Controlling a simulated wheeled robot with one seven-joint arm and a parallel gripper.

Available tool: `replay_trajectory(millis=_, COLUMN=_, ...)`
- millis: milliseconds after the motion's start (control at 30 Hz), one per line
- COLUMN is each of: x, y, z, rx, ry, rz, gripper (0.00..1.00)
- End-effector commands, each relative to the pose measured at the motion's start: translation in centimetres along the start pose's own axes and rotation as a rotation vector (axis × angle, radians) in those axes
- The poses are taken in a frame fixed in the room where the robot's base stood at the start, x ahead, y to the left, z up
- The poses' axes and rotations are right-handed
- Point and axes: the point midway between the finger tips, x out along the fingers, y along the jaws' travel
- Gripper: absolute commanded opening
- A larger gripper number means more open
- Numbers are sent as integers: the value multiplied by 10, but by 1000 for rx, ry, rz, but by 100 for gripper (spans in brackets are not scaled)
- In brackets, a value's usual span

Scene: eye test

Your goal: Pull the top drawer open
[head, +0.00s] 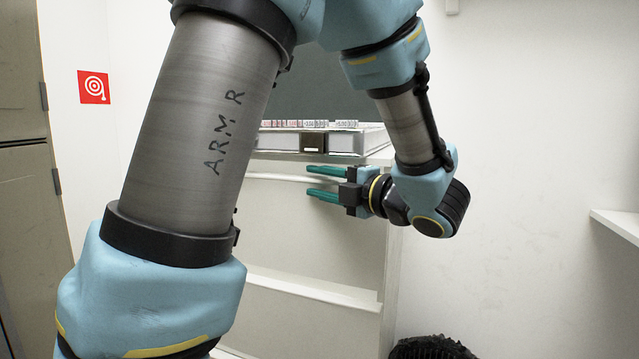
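A pale cabinet (320,240) stands in the middle of the head view, partly hidden behind my arm. Its upper front has a long, pale, slightly curved strip (270,177), which looks like the top drawer's handle or edge. My gripper (308,181) comes in from the right, with its two teal fingers pointing left, one above the other. The fingers are apart, with a gap between them. The strip runs at the height of this gap; I cannot tell whether it lies between the fingers or behind them. No opening of the top drawer is visible.
A grey tray-like box (345,145) with a row of small labelled items sits on the cabinet. A lower pale ledge (315,288) crosses the cabinet front. A white shelf (622,224) is at the right, a black round object (432,348) at the bottom, a grey locker (22,190) at left.

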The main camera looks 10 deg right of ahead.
Motion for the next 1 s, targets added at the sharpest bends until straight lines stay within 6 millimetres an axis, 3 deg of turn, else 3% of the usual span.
replay_trajectory(millis=33, x=0, y=0, z=0, rx=0, ry=0, rz=0, gripper=38)
replay_trajectory(millis=367, x=0, y=0, z=0, rx=0, ry=0, rz=0, gripper=1)
replay_trajectory(millis=1000, x=0, y=0, z=0, rx=1, ry=0, rz=-1, gripper=0)
